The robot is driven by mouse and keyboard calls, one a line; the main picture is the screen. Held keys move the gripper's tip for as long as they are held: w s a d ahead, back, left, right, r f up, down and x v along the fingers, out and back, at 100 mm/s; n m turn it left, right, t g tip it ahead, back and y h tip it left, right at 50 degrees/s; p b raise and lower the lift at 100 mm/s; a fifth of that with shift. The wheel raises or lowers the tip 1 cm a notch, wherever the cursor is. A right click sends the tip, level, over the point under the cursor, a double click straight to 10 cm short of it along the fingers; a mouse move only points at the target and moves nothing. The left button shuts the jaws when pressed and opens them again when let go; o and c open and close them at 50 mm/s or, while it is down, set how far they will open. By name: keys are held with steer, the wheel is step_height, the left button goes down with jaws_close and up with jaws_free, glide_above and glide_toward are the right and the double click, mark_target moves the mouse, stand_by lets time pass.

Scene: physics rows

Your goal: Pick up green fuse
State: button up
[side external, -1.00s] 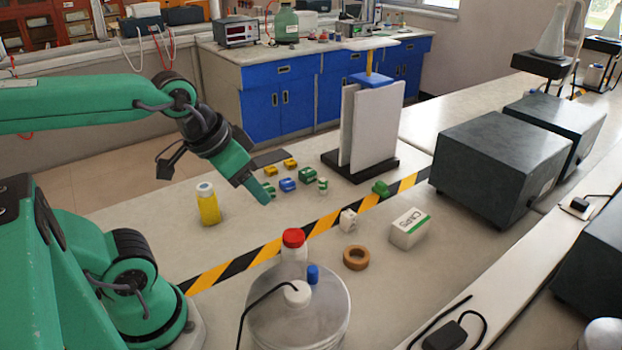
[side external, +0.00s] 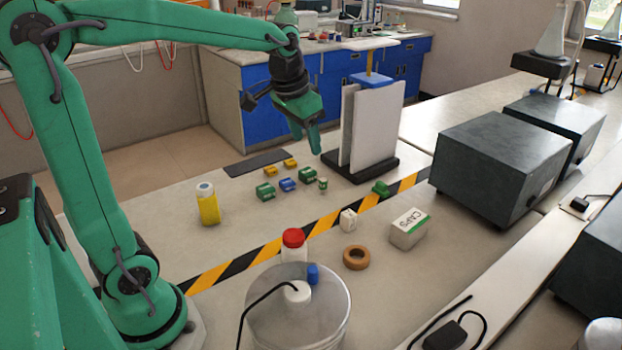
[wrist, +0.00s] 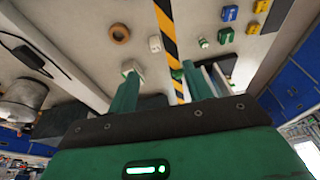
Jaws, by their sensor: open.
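Several small green pieces lie on the bench. Two are green blocks, one at the left of the cluster (side external: 265,191) and one behind it (side external: 307,176). A small green-and-white upright piece (side external: 323,184) stands beside them. Another green piece (side external: 381,188) lies by the striped tape, near the black stand. I cannot tell which one is the fuse. The wrist view shows a green block (wrist: 226,36) and the green-and-white piece (wrist: 204,43) at upper right. My gripper (side external: 305,141) is open and empty, pointing down, above and behind the cluster. Its two fingers (wrist: 162,88) are apart in the wrist view.
A blue block (side external: 288,185) and yellow blocks (side external: 290,163) sit among the green ones. The black stand with upright panels (side external: 362,170) is close right of my gripper. A yellow bottle (side external: 208,206), white box (side external: 409,230), brown ring (side external: 356,257) and red-capped bottle (side external: 293,244) stand around.

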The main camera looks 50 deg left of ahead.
steer(key=w+a+f+g, duration=0.2)
steer(key=w+a+f, duration=0.35)
steer(key=w, duration=0.35)
steer(key=g, duration=0.1)
glide_above(323, 180)
steer(key=shift+h, duration=0.3)
steer(key=f, duration=1)
steer(key=shift+s+d+f, duration=0.2)
steer(key=shift+s+f, duration=0.05)
steer(key=shift+f, duration=0.05)
steer(key=shift+w+a+f, duration=0.15)
steer(key=shift+a+f, duration=0.1)
steer(key=shift+f, duration=0.15)
steer(key=shift+f, duration=1.3)
steer(key=shift+w+f, duration=0.2)
steer(key=shift+f, duration=2.4)
